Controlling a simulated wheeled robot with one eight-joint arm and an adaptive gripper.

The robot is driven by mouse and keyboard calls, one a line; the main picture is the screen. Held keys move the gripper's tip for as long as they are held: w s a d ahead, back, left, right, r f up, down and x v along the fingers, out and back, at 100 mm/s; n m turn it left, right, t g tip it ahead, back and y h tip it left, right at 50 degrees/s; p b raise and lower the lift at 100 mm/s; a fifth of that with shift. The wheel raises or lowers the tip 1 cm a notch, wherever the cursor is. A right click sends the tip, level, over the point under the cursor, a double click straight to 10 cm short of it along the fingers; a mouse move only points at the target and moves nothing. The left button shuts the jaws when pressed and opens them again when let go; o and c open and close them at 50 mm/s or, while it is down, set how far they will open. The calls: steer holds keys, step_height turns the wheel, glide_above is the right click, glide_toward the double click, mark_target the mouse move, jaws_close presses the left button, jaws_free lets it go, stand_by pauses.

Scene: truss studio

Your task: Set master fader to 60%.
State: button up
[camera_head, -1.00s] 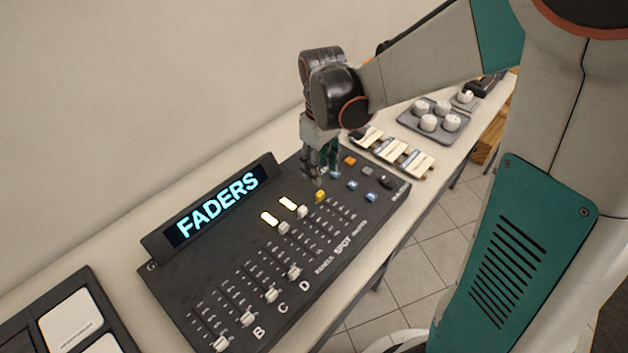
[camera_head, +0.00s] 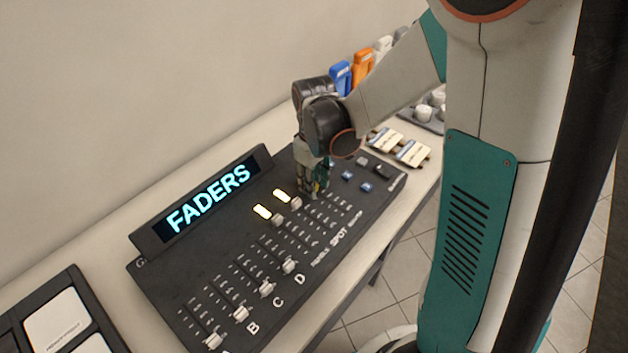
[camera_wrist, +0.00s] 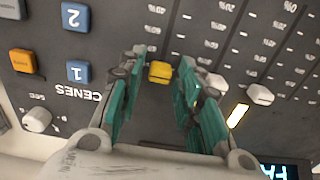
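The black fader console (camera_head: 215,270) has a display reading FADERS. A single yellow fader cap, which looks like the master, shows in the wrist view (camera_wrist: 160,72). It sits toward the far end of its slot, beside a column of percent marks; its exact reading is too small to tell. My gripper (camera_head: 314,190) is down at the console around this cap and mostly hides it in the head view. In the wrist view my gripper (camera_wrist: 161,68) has its teal-padded fingers apart, one on each side of the yellow cap, with visible gaps.
White fader caps (camera_head: 278,219) (camera_head: 296,203) stand left of my gripper near lit bars. Several more white caps (camera_head: 267,289) sit near the front edge. Blue buttons (camera_wrist: 77,72) and an orange button (camera_wrist: 24,61) lie on the other side. The display (camera_head: 208,200) stands up at the back left.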

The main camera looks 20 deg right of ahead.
mark_target(326, 199)
jaws_close()
steer(key=shift+s+d, duration=0.55)
steer(key=shift+s, duration=0.35)
steer(key=shift+s+d, duration=0.5)
steer(key=shift+s, duration=0.4)
steer(key=shift+w, duration=0.1)
steer(key=shift+o, duration=2.4)
jaws_free()
steer(key=shift+r, duration=0.1)
step_height(326, 199, up, 12)
steer(key=shift+a, duration=0.1)
